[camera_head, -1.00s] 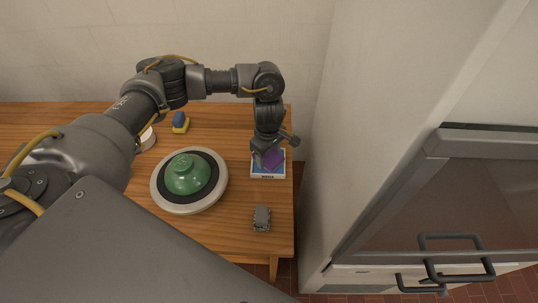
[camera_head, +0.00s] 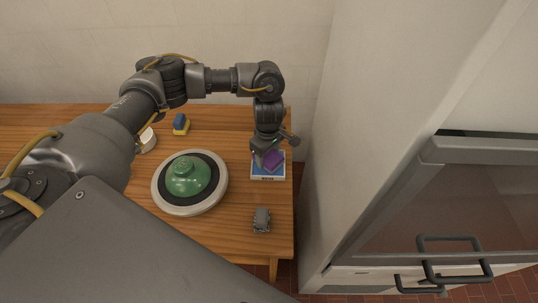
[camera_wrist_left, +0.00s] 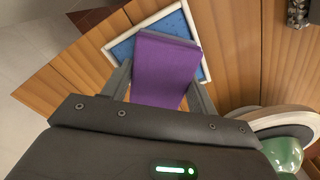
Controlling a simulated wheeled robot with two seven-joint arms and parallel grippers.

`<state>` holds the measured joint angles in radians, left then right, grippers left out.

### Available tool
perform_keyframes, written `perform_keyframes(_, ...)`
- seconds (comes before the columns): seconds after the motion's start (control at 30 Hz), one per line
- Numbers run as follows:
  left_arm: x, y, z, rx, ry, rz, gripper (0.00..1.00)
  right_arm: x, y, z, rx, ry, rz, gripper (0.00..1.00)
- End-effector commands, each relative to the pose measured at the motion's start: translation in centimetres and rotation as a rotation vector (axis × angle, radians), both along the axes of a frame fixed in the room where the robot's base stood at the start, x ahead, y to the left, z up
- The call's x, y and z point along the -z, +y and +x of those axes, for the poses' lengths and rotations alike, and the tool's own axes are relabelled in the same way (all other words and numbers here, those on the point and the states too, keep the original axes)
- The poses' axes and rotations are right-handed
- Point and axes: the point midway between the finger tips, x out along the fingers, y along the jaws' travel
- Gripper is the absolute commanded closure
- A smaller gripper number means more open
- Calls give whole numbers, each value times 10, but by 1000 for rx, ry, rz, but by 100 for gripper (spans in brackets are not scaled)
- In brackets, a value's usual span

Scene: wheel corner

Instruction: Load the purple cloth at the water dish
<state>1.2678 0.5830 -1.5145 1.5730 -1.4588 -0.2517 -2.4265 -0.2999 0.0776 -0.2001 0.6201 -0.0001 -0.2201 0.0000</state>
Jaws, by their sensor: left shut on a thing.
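The purple cloth (camera_head: 272,160) is a folded block held by my left gripper (camera_head: 268,158). In the left wrist view the purple cloth (camera_wrist_left: 165,68) lies between the two fingers of my left gripper (camera_wrist_left: 160,88), which is shut on it. Under it is a shallow white-rimmed dish with a blue inside (camera_head: 268,179), which also shows in the left wrist view (camera_wrist_left: 124,48). The cloth is over the dish; whether it touches the bottom I cannot tell. My right gripper is not in view.
A round white-and-black wheel with a green dome (camera_head: 188,177) stands left of the dish. A small grey object (camera_head: 261,219) lies nearer the table's front edge. A blue-and-yellow thing (camera_head: 181,123) and a white round thing (camera_head: 147,139) sit behind. A wall-like cabinet (camera_head: 360,130) rises right of the table.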

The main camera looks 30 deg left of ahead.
Motion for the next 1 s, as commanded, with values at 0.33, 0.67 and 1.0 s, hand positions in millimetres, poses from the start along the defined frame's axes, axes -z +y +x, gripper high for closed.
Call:
perform_keyframes(0.33, -35, 0, 0, 0, -1, 0, 60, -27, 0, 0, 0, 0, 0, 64)
perform_keyframes(0.67, -58, 0, 0, 0, -1, 0, 60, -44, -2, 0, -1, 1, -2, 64)
perform_keyframes(1.0, -57, 0, 0, 0, -1, 0, 60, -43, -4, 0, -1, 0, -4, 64)
